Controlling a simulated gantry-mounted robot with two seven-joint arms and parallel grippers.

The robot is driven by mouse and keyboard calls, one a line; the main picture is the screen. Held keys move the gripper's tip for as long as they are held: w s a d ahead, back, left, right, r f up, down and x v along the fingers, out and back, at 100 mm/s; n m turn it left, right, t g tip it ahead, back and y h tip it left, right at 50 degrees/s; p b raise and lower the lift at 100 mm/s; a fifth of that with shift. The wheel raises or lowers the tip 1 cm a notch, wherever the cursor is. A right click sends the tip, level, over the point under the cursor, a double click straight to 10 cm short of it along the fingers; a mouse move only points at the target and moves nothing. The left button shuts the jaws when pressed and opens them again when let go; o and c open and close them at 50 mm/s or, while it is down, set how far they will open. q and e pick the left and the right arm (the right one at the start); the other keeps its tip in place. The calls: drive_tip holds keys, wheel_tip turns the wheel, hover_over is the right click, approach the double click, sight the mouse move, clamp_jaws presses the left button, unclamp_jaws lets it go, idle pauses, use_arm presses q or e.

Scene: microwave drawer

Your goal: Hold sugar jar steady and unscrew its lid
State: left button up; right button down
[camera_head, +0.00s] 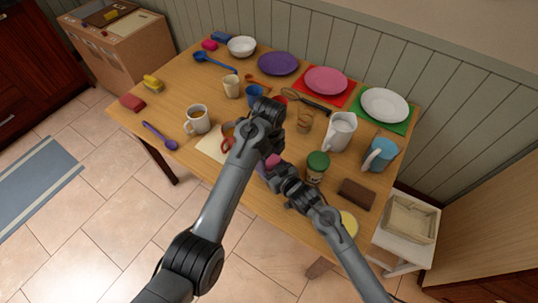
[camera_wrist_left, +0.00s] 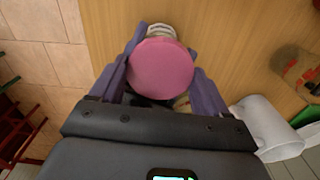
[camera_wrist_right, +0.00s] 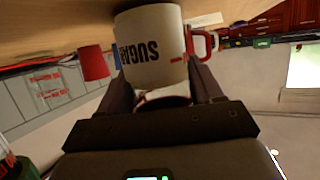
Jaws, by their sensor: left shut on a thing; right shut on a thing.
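The sugar jar (camera_wrist_right: 150,45) is a pale jar with dark SUGAR lettering. In the right wrist view it sits between the fingers of my right gripper (camera_wrist_right: 160,90), which is shut on its body. The round pink lid (camera_wrist_left: 161,68) is on top, between the purple fingers of my left gripper (camera_wrist_left: 162,80), which is shut on it. In the head view the lid (camera_head: 273,160) shows only as a small pink patch. Both grippers and arms hide most of the jar there, near the table's front edge.
A green-lidded jar (camera_head: 316,168), a brown block (camera_head: 357,194) and a white pitcher (camera_head: 341,131) stand to the right. A white mug (camera_head: 198,120) and a purple spoon (camera_head: 159,135) are to the left. Plates and cups fill the table's back.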

use_arm(q)
drive_tip(key=n, duration=0.3)
drive_tip(key=o, duration=1.1)
drive_tip(key=shift+r, duration=2.25)
drive_tip(key=shift+c, duration=0.2)
drive_tip(key=r+m, duration=0.1)
drive_tip(key=m, duration=0.1)
drive_tip(key=shift+r+m, duration=0.35)
drive_tip(key=shift+m, duration=0.05)
drive_tip(key=r+m, duration=0.1)
drive_tip(key=m, duration=0.2)
drive_tip(key=shift+r, duration=0.2)
drive_tip(key=shift+f+m, duration=0.5)
drive_tip(key=shift+f, duration=3.3)
